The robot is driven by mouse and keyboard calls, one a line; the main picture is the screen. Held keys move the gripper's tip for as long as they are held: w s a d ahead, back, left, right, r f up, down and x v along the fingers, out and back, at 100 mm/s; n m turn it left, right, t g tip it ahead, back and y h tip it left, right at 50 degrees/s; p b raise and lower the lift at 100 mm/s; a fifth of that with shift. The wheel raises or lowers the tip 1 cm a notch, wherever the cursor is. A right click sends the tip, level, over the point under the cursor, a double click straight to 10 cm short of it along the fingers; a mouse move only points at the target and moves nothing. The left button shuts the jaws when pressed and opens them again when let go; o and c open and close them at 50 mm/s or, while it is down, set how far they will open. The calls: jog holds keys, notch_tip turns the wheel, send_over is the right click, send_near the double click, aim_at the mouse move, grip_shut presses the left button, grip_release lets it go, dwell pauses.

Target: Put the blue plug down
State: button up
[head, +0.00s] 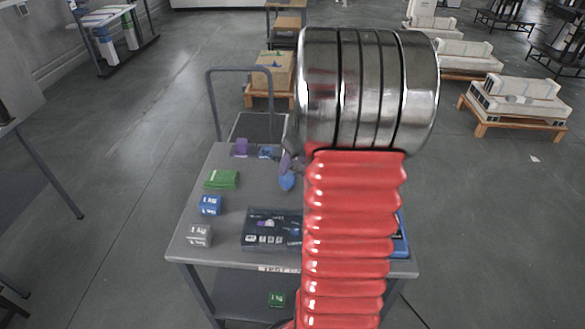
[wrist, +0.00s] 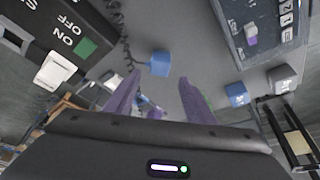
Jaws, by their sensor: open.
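The blue plug (wrist: 158,64) shows in the wrist view just beyond my fingertips, near the middle of the gap, with a dark coiled cord to its left. My gripper (wrist: 160,84) has purple fingers spread apart, with nothing clasped between them. In the head view the blue plug (head: 287,181) shows just below the purple fingers of my gripper (head: 289,164), over the table top. Whether the plug rests fully on the surface is hard to tell. My red arm and metal wrist hide part of the table's right side.
The grey table (head: 185,247) holds a dark panel box (head: 270,230), a blue weight (head: 210,205), a grey weight (head: 199,236) and a green block (head: 221,180) on the left. Small purple (head: 241,147) and blue (head: 265,153) things sit at the far edge.

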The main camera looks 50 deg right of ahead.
jog(key=shift+v, duration=1.6)
jog(key=a+r, duration=0.4)
jog(key=a, duration=0.7)
jog(key=a+r, duration=0.4)
jog(key=a, duration=0.7)
jog(key=s+a+r+n+t, duration=0.1)
jog(key=s+a+r, duration=0.1)
jog(key=s+a, duration=0.9)
jog(key=a, duration=0.4)
jog(key=shift+s, duration=0.35)
